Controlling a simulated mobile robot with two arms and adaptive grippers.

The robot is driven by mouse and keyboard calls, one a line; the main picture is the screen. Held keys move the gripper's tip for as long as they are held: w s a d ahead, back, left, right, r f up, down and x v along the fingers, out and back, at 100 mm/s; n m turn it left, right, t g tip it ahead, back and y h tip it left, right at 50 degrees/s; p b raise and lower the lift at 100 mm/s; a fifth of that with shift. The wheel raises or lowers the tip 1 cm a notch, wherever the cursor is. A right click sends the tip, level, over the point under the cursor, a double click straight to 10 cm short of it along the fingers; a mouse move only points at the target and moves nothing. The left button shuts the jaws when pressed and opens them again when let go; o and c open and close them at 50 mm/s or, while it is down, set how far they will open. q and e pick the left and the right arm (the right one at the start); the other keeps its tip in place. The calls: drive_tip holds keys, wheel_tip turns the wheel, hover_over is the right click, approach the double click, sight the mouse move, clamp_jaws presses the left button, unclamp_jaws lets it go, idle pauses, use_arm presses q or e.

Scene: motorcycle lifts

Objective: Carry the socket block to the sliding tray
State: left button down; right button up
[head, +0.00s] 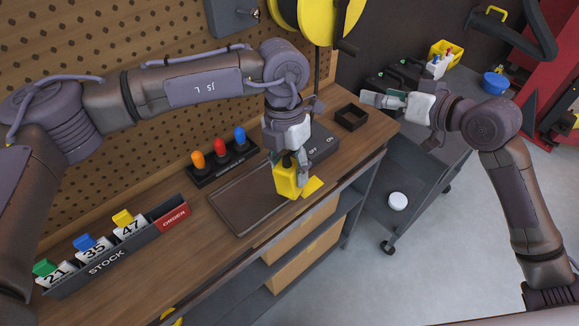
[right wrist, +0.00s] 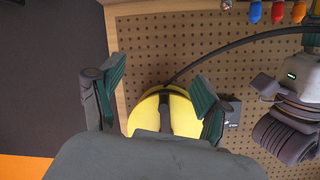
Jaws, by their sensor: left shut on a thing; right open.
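A yellow block (head: 286,183), which I take for the socket block, is at the bench's front right. My left gripper (head: 294,163) is shut on its top from above. The block stands upright over the right end of a shallow brown tray (head: 228,214), probably the sliding tray. I cannot tell whether the block touches the tray. My right gripper (head: 384,99) is open and empty, away to the right of the bench; its spread fingers also show in the right wrist view (right wrist: 157,100).
A yellow patch (head: 313,187) lies beside the block. Orange, red and blue knobs (head: 218,146) stand behind the tray. A stock rack (head: 108,258) is at left and a small black open box (head: 351,117) at right. A grey cart (head: 408,173) stands beyond the bench.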

drive_tip(key=w+d+f+m+t+h, duration=0.2)
drive_tip(key=w+d+f+m+h, duration=0.3)
drive_tip(key=w+d+m, duration=0.45)
drive_tip(key=w+d+f+m+g+h, duration=0.15)
drive_tip(key=d+f+m, duration=0.25)
drive_tip(key=f, duration=0.5)
drive_tip(key=d+f+m+g+h, duration=0.1)
drive_tip(key=d+f+m+h, duration=0.15)
drive_tip(key=f, duration=0.55)
drive_tip(key=s+a+f+n+g, duration=0.3)
drive_tip(key=s+f+n, duration=0.1)
drive_tip(key=s+f, duration=1.2)
drive_tip(key=s+a+f+n+g, duration=0.35)
drive_tip(key=s+f, duration=0.75)
drive_tip(key=f, duration=0.8)
drive_tip(key=s+a+f+n+g, duration=0.1)
drive_tip(key=s+a+f+n, duration=0.1)
drive_tip(key=s, duration=0.9)
drive_tip(key=s+a+f+n+g, duration=0.1)
drive_tip(key=s+f, duration=0.4)
drive_tip(key=s, duration=0.5)
drive_tip(key=s+a+f+n+g, duration=0.1)
drive_tip(key=s+a+f+n, duration=0.3)
drive_tip(key=s, duration=0.7)
drive_tip(key=shift+s+n+y, duration=0.3)
drive_tip(key=shift+n+y, duration=0.1)
drive_tip(key=shift+n, duration=0.05)
